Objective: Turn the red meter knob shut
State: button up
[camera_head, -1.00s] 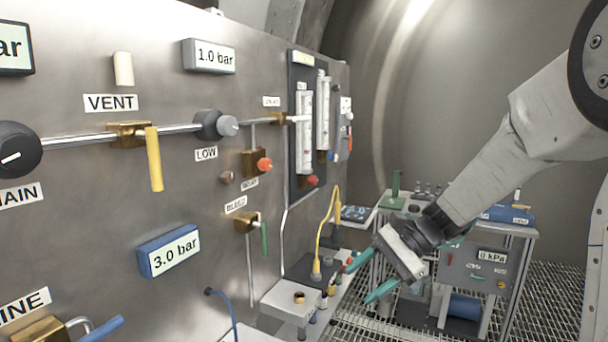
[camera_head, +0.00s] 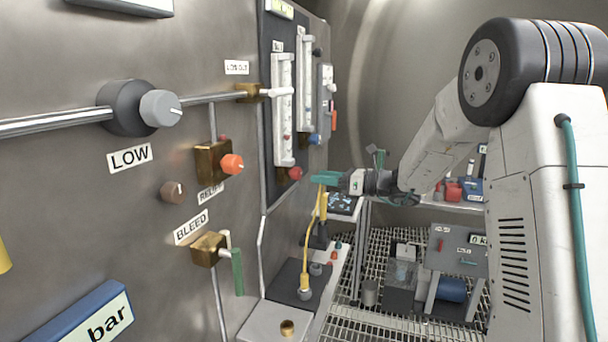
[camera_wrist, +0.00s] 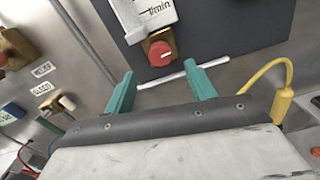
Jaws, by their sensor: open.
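The red meter knob (camera_wrist: 160,53) sits on a brass block at the foot of a flowmeter on the dark panel. In the head view the red knob (camera_head: 295,173) shows at the bottom of the nearer flowmeter tube (camera_head: 283,110). My gripper (camera_wrist: 160,92) is open and empty, its two teal fingers pointing at the panel, one either side of the knob's line but short of it. In the head view my gripper (camera_head: 322,178) is just right of the knob, in front of the panel. The white line mark on the knob points roughly sideways in the wrist view.
An orange relief knob (camera_head: 232,164) and a green bleed lever (camera_head: 237,271) stick out of the steel wall at left. A yellow cable (camera_head: 309,240) hangs below my gripper. A shelf with small fittings runs underneath. A bench unit (camera_head: 458,250) stands at the right.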

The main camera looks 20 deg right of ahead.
aim_at(300, 174)
jog(key=x, duration=0.6)
jog(key=shift+w+a, duration=0.1)
jog(key=shift+a, duration=0.2)
jog(key=c, duration=1)
jog(key=shift+d, duration=0.2)
